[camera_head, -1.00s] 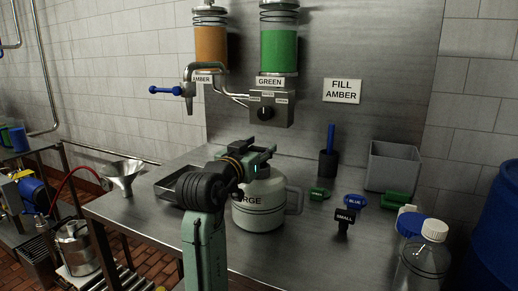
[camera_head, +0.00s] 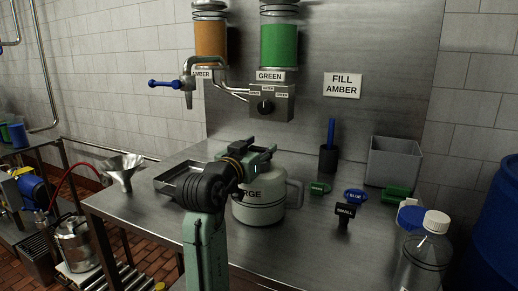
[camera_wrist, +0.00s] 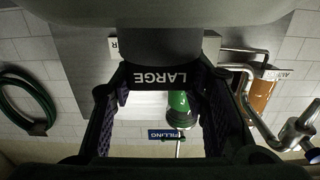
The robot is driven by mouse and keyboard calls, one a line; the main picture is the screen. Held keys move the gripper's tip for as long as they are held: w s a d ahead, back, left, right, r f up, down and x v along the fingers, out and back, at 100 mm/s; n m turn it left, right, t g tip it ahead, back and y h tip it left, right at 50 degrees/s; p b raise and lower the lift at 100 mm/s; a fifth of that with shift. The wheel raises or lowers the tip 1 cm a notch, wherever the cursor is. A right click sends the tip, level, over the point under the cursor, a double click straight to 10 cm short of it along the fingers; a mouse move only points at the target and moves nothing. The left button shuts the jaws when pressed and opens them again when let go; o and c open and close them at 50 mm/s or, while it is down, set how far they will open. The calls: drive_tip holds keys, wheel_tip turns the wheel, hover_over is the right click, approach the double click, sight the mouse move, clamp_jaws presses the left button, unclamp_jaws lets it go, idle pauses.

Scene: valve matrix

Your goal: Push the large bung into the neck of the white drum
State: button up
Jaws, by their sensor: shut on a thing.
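The white drum (camera_head: 266,210) stands upright on the steel bench, with a handle on its right and a partly hidden label ending in "RGE". My gripper (camera_head: 262,158) is right over the drum's top and hides its neck in the head view. In the wrist view my gripper (camera_wrist: 160,115) is shut on the large bung (camera_wrist: 165,77), a black piece marked "LARGE" between the fingers. I cannot tell whether the bung touches the neck or sits in it. A black bung marked "SMALL" (camera_head: 345,212) stands on the bench to the right.
Green (camera_head: 319,188) and blue (camera_head: 355,196) pieces lie right of the drum, near a grey bin (camera_head: 394,162). A clear bottle (camera_head: 425,255) stands at the front right. A steel tray (camera_head: 178,178) and a funnel (camera_head: 122,172) are to the left. The dispensers hang above.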

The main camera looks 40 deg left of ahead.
drive_tip(key=shift+f, duration=0.15)
drive_tip(key=o, duration=1)
drive_tip(key=shift+o, duration=0.2)
